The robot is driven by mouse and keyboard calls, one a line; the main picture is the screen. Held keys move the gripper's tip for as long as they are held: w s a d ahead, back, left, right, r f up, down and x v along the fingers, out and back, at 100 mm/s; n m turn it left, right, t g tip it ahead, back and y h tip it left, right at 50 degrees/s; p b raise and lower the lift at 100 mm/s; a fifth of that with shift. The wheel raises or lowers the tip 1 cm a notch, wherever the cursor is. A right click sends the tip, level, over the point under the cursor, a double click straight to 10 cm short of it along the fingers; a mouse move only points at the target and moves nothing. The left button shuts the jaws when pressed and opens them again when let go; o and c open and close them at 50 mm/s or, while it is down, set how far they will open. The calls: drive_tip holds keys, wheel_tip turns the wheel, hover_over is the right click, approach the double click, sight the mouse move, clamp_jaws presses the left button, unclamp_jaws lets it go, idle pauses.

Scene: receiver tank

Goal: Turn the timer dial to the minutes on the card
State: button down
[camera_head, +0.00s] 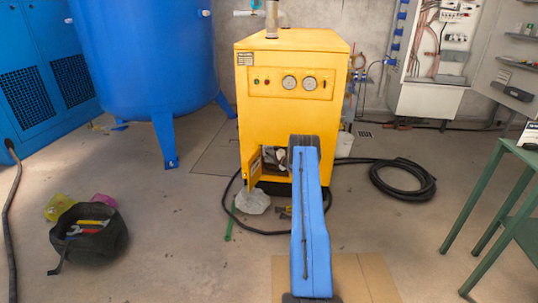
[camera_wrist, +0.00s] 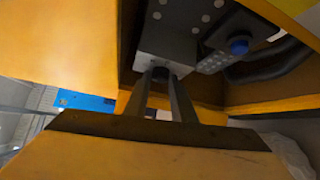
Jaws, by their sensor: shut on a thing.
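The yellow cabinet (camera_head: 292,110) stands in the middle of the head view, its small lower door (camera_head: 254,171) open to the left. My arm reaches to this opening and hides my gripper there. In the wrist view my gripper (camera_wrist: 162,77) is inside the opening, its two grey fingers closed on a small dark dial (camera_wrist: 160,73) on the face of a grey box (camera_wrist: 178,38). The fingers cover most of the dial, so its pointer and marks cannot be read. I cannot make out a card with minutes in either view.
Yellow panels (camera_wrist: 60,45) crowd my gripper in the wrist view; a blue round part (camera_wrist: 238,45) sits right of the grey box. A black bag of tools (camera_head: 88,235), a coiled hose (camera_head: 402,180) and a green table (camera_head: 500,190) stand around the cabinet.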

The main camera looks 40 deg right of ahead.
drive_tip(key=m+t, duration=0.2)
drive_tip(key=f+m+t+h, duration=0.1)
drive_tip(key=m+t, duration=0.1)
drive_tip(key=m+t+h, duration=0.1)
drive_tip(key=m+t, duration=0.1)
drive_tip(key=m, duration=0.1)
drive_tip(key=shift+w+a+f, duration=0.1)
drive_tip(key=shift+a+f, duration=0.05)
drive_tip(key=shift+f, duration=0.2)
drive_tip(key=shift+m+h, duration=0.3)
drive_tip(key=shift+h, duration=0.1)
drive_tip(key=c, duration=1.5)
unclamp_jaws()
drive_tip(key=v, duration=1.7)
drive_tip(key=shift+f, duration=0.15)
